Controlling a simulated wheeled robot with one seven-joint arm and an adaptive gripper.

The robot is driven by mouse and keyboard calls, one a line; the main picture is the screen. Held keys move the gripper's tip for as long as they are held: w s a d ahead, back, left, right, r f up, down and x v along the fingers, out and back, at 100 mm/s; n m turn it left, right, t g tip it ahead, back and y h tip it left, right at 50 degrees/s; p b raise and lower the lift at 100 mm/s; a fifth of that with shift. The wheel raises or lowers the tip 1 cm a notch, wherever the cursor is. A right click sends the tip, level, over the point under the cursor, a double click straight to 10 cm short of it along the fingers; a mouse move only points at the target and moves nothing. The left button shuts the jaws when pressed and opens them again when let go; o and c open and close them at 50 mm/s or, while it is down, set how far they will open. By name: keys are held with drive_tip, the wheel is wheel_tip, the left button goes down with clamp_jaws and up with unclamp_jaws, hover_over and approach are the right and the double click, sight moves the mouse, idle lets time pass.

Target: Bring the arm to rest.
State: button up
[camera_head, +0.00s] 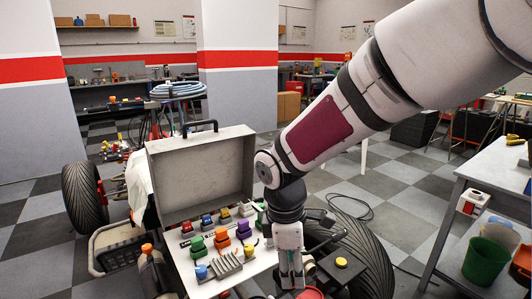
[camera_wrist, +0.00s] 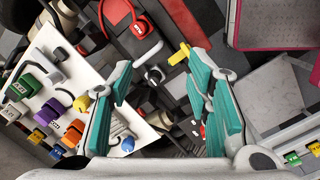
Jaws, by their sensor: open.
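My arm comes in from the upper right in the head view and bends down at a dark joint. My gripper (camera_head: 290,268) hangs pointing down at the right side of a white panel with coloured connectors. In the wrist view my gripper (camera_wrist: 160,72) has its two teal-padded fingers spread wide apart, with nothing held between them. Beyond the fingers lie dark frame parts, a silver fitting and a yellow piece (camera_wrist: 179,54). I cannot tell how far the fingertips are from these parts.
An open grey case lid (camera_head: 200,178) stands behind the panel. A black wheel (camera_head: 366,250) is close right of my gripper; another wheel (camera_head: 84,197) is at left. A workbench with a green bucket (camera_head: 485,262) stands at far right. Checkered floor between is mostly clear.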

drive_tip(key=s+d+r+m, duration=0.9)
drive_tip(key=s+d+r, duration=0.1)
drive_tip(key=s+d, duration=0.1)
drive_tip(key=s+d+m+t+y, duration=0.1)
drive_tip(key=s+d+m, duration=0.2)
drive_tip(key=s+m, duration=0.85)
drive_tip(key=s+r+n+t+p, duration=0.2)
drive_tip(key=s+r+n+p, duration=0.1)
drive_tip(key=r+p, duration=1)
wheel_tip(320, 180, up, 3)
drive_tip(key=shift+s+f+t, duration=0.2)
drive_tip(key=shift+t, duration=0.1)
drive_tip(key=shift+n, duration=0.25)
